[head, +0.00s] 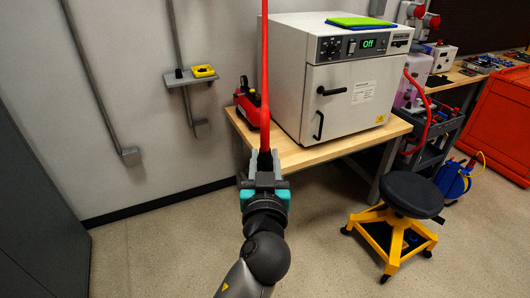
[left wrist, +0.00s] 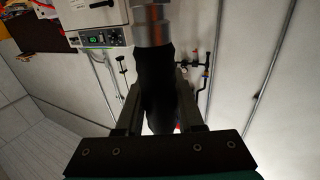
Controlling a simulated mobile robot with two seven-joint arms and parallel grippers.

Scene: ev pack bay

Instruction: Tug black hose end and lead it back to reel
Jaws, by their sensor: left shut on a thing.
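The black hose end (left wrist: 160,100) is between the fingers of my left gripper (head: 264,163), which is shut on it. A grey metal collar (left wrist: 153,24) shows on it in the left wrist view. In the head view a red hose (head: 265,75) runs almost straight up from my left gripper and leaves the picture at the top. The fingers hide most of the hose end in the head view. The reel is not in view. My right gripper is not in view.
A wooden bench (head: 330,148) with a white oven (head: 345,95) and a red device (head: 247,100) stands just beyond my gripper. A wall shelf (head: 190,77) holds a yellow item. A black-topped stool (head: 410,194) stands at right. The floor at left is clear.

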